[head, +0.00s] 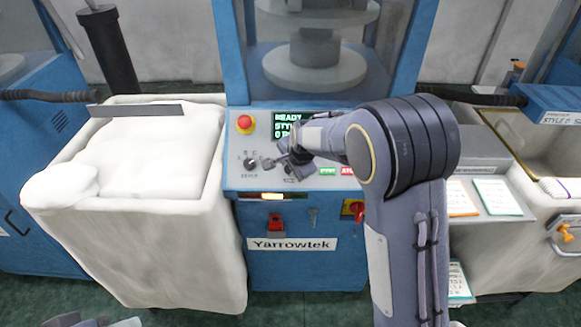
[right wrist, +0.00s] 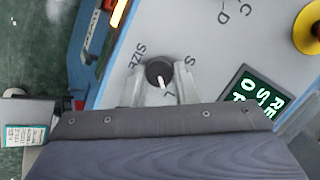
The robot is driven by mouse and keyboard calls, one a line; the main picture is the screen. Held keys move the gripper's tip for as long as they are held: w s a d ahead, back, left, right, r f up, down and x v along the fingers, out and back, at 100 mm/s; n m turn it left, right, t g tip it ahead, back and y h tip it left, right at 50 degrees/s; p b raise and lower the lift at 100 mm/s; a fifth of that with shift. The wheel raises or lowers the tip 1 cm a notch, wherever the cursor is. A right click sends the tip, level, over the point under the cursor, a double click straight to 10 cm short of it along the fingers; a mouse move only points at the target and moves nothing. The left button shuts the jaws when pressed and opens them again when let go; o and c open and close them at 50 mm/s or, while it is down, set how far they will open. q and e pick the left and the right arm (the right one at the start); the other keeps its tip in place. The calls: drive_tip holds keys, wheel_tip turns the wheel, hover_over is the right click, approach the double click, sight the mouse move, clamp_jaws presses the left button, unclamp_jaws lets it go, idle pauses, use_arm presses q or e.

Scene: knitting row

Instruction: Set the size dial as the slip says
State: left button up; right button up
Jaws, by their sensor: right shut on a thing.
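The size dial (right wrist: 158,72) is a black round knob with a white pointer on the grey control panel (right wrist: 215,75). In the right wrist view its pointer points down and slightly right, towards the letter L; an S is printed farther up to the right. My right gripper (right wrist: 160,87) is shut on the dial, one finger on each side. In the head view the right gripper (head: 285,165) covers most of that dial. Paper slips, one orange-headed (head: 460,198) and one green-headed (head: 497,197), lie on a shelf at the right; their text is too small to read. Part of my left gripper (head: 95,322) shows at the bottom edge.
A second dial (head: 250,163) sits left of the gripper. A red stop button (head: 244,124) and a lit green-text display (head: 290,126), partly hidden, are above. Green and red buttons (head: 328,171) lie to the right. A white bin (head: 150,190) stands left of the blue machine.

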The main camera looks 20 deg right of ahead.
idle(0.4)
drive_tip(key=o, duration=1)
drive_tip(key=v, duration=0.7)
drive_tip(key=shift+s+r, duration=0.25)
drive_tip(key=shift+r, duration=0.1)
drive_tip(key=s+d+n+y, duration=0.2)
drive_tip(key=s+n, duration=1)
drive_tip(key=s, duration=2)
drive_tip(key=shift+d+r+g+y, duration=0.3)
drive_tip(key=shift+r+y, duration=0.15)
drive_tip(key=shift+y, duration=0.05)
